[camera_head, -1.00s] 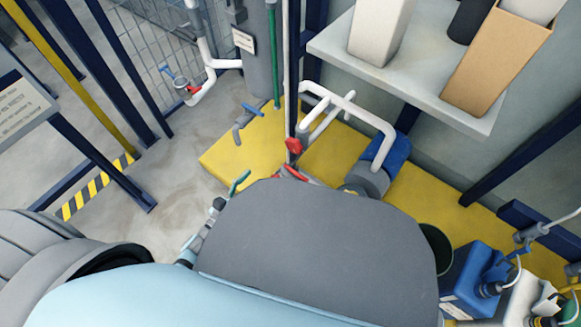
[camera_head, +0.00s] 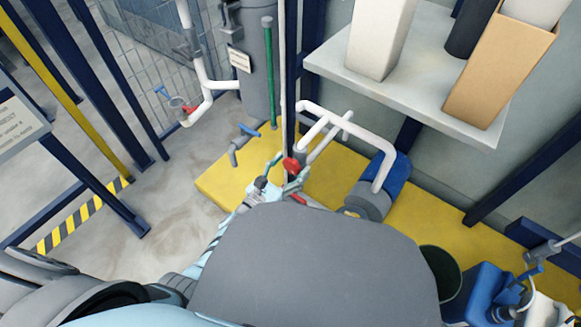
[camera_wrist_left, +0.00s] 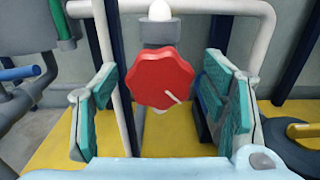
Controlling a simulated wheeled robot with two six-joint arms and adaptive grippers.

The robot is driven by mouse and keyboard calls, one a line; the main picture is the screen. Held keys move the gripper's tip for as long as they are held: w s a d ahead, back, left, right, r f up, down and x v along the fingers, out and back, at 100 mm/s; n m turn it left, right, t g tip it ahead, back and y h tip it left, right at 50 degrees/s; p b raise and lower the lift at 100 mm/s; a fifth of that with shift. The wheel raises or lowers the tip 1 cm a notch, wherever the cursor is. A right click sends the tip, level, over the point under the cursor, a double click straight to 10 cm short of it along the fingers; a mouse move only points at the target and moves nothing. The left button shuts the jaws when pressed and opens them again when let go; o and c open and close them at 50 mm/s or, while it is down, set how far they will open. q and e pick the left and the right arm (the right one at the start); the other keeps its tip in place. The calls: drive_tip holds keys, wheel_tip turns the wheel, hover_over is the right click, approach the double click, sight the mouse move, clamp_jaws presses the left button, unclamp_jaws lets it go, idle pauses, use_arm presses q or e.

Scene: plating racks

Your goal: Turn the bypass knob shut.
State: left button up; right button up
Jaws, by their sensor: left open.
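The red bypass knob (camera_head: 291,165) sits on a valve on the white pipework, beside a thin upright pipe. In the left wrist view the lobed red knob (camera_wrist_left: 160,79) faces me, with a short pale mark pointing to its lower right. My left gripper (camera_head: 277,176) is open close to the knob. In the wrist view its teal-padded fingers stand on either side of the knob, with gaps on both sides and no visible contact. I cannot tell how deep the knob is between the fingertips. My right gripper is not in view.
White pipes lead to a blue and grey pump (camera_head: 385,180) on the yellow platform (camera_head: 335,180). A blue-handled valve (camera_head: 247,131) and a green upright rod (camera_head: 268,72) stand to the left. A shelf (camera_head: 400,85) with boxes overhangs at upper right. A dark bucket (camera_head: 440,270) stands at lower right.

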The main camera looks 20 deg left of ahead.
use_arm(q)
drive_tip(key=c, duration=1.1)
drive_tip(key=n, duration=0.5)
drive_tip(key=shift+n, duration=0.4)
drive_tip(key=shift+c, duration=0.3)
drive_tip(key=o, duration=1.2)
drive_tip(key=shift+c, duration=0.2)
drive_tip(key=v, duration=1.2)
drive_tip(key=shift+s+f, duration=0.1)
